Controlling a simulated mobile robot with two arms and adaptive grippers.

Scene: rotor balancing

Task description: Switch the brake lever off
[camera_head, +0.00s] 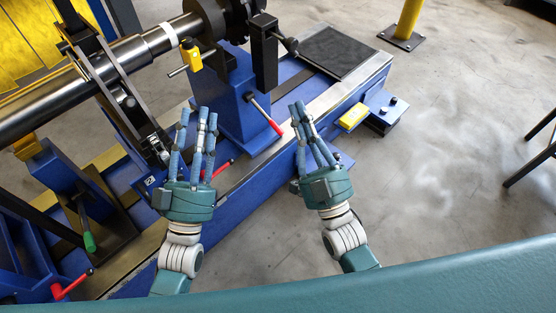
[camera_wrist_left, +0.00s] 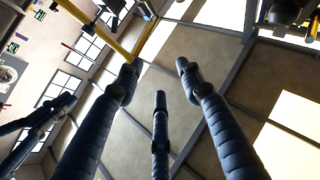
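Several levers with coloured handles are on the blue machine; I cannot tell which is the brake lever. One red handle (camera_head: 264,115) slants down from the blue pedestal, between and beyond my grippers. A second red handle (camera_head: 222,168) is low beside my left gripper, partly hidden by its fingers. A third red handle (camera_head: 72,286) is at the lower left, near a green handle (camera_head: 89,241). My left gripper (camera_head: 201,118) is open and empty; the left wrist view (camera_wrist_left: 157,75) shows its fingers spread with nothing between them. My right gripper (camera_head: 300,112) has straight, open fingers and is empty.
A thick steel shaft (camera_head: 75,88) crosses the upper left. A yellow box (camera_head: 191,57) sits by the pedestal (camera_head: 228,105). A black mat (camera_head: 338,51) lies on the bed's far end.

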